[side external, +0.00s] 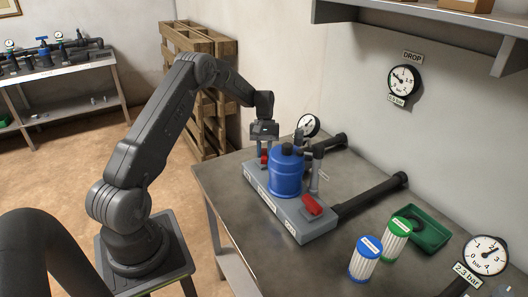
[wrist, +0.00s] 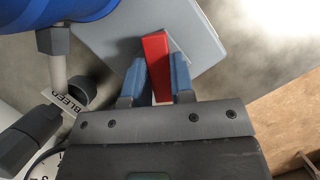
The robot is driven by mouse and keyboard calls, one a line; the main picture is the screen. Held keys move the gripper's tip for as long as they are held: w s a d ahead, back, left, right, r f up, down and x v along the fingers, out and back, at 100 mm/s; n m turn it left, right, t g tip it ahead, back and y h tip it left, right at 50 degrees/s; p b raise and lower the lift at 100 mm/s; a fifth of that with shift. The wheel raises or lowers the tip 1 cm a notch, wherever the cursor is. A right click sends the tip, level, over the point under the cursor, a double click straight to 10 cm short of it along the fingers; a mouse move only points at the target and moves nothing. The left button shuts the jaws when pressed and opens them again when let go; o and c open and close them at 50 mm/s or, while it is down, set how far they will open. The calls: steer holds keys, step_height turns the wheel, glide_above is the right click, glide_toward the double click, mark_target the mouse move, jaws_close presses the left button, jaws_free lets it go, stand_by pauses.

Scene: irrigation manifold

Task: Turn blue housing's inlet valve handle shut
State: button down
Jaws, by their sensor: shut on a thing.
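The blue housing (side external: 286,175) stands upright on a grey base (side external: 291,220). It shows in part at the top left of the wrist view (wrist: 75,10). A red valve handle (wrist: 155,52) lies between the two blue fingers of my gripper (wrist: 158,80), which is shut on it. In the side view my gripper (side external: 265,146) reaches down at the far left end of the base, and that handle is mostly hidden by the fingers. A second red handle (side external: 312,205) sits at the near right end of the base, apart from my gripper. No readable label marks which is the inlet.
A small gauge (side external: 308,124) and a fitting with a BLEED tag (wrist: 62,102) are close beside my gripper. Dark pipes (side external: 370,195) run to the wall. Two filter cartridges (side external: 365,258) (side external: 397,238) and a green tray (side external: 428,230) stand at the right.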

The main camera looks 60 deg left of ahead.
steer(key=m+g+y, duration=0.1)
steer(key=m, duration=0.2)
steer(key=m+g, duration=0.1)
steer(key=m, duration=0.2)
steer(key=shift+d+m+y, duration=0.1)
steer(key=shift+m+y, duration=0.2)
steer(key=shift+y, duration=0.1)
steer(key=m+y, duration=0.2)
steer(key=m, duration=0.3)
stand_by(0.3)
steer(key=c, duration=1)
jaws_free()
steer(key=shift+w+r, duration=0.1)
steer(key=shift+v, duration=6.8)
steer(key=shift+w+d, duration=0.1)
steer(key=shift+w, duration=0.05)
